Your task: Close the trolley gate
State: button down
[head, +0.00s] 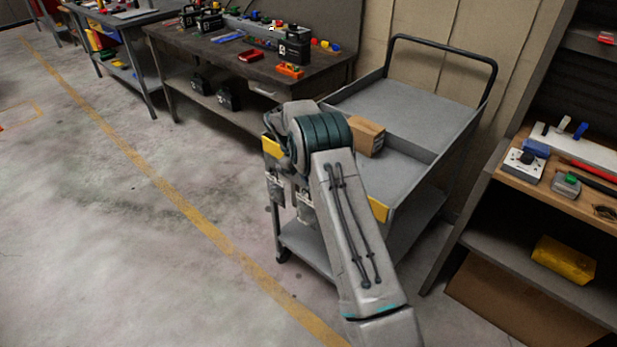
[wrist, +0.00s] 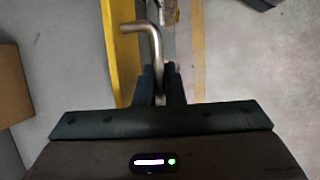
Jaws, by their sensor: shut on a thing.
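The grey trolley (head: 395,105) stands right of centre in the head view. Its yellow gate (head: 378,208) shows in two pieces along the near tray edge, with my arm hiding the middle. In the wrist view the gate (wrist: 127,55) is a yellow strip running upright in the picture, left of my fingers. A bent metal handle (wrist: 154,45) sits beside it. My gripper (wrist: 161,85) is shut on the handle's straight part. My arm hides the grip in the head view, and I cannot tell whether the gate is fully against the trolley.
A cardboard box (head: 366,137) sits in the trolley's tray. A workbench (head: 215,50) with tools stands behind, to the left. A shelf unit (head: 560,195) stands close on the right. The floor (head: 110,220) left of the trolley is clear, with a yellow line.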

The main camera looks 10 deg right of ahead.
jog(key=c, duration=1.8)
grip_release()
jog(key=shift+r, duration=0.1)
jog(key=v, duration=1.3)
jog(key=shift+r, duration=0.3)
jog(key=shift+w, duration=0.15)
